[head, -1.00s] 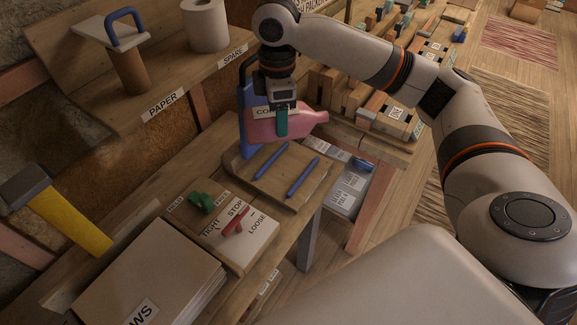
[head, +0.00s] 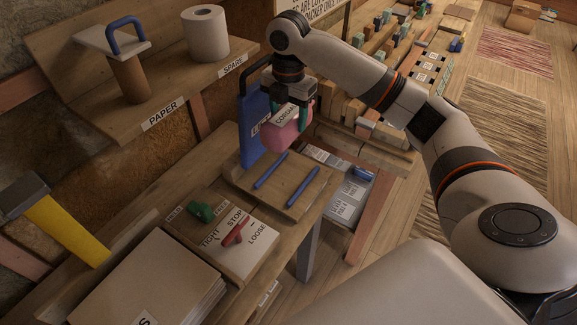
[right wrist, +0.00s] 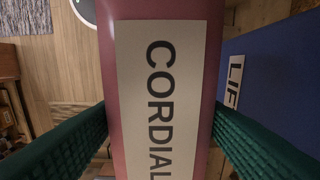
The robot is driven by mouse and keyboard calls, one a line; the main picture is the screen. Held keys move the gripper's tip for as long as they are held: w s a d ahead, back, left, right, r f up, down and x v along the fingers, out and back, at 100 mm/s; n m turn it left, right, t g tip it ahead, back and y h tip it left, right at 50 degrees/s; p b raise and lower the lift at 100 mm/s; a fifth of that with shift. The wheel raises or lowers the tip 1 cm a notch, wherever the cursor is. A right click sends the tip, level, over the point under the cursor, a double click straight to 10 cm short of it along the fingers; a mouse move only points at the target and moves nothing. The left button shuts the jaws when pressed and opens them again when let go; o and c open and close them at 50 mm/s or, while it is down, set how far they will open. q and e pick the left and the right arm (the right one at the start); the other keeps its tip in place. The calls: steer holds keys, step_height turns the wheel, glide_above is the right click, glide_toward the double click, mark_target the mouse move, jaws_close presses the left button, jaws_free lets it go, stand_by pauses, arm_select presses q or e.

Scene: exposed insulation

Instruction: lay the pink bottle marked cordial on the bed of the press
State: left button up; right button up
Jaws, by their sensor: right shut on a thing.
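The pink bottle (head: 287,138), with a white CORDIAL label, hangs in my right gripper (head: 289,112) above the press bed. The bed (head: 282,184) is a wooden board with two blue rods on it, and nothing else lies there. In the right wrist view the bottle (right wrist: 211,100) runs up the picture between the two green fingers (right wrist: 160,140). The bottle's neck is hidden in the head view. A blue upright plate (head: 252,125) stands at the bed's back left, beside the bottle; its label starts with LIF (right wrist: 236,82). My left gripper is not in view.
A yellow-handled hammer (head: 65,225) is at the left. A shelf with a paper roll (head: 206,33) is behind.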

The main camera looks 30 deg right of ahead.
mark_target(289, 126)
step_height(289, 126, down, 17)
steer(key=shift+r+p, duration=0.1)
steer(key=shift+p, duration=0.6)
steer(key=shift+f, duration=0.2)
steer(key=o, duration=0.9)
steer(key=shift+o, duration=0.2)
steer(key=shift+r, duration=0.1)
step_height(289, 126, up, 12)
steer(key=shift+r+b, duration=0.1)
steer(key=shift+b, duration=0.4)
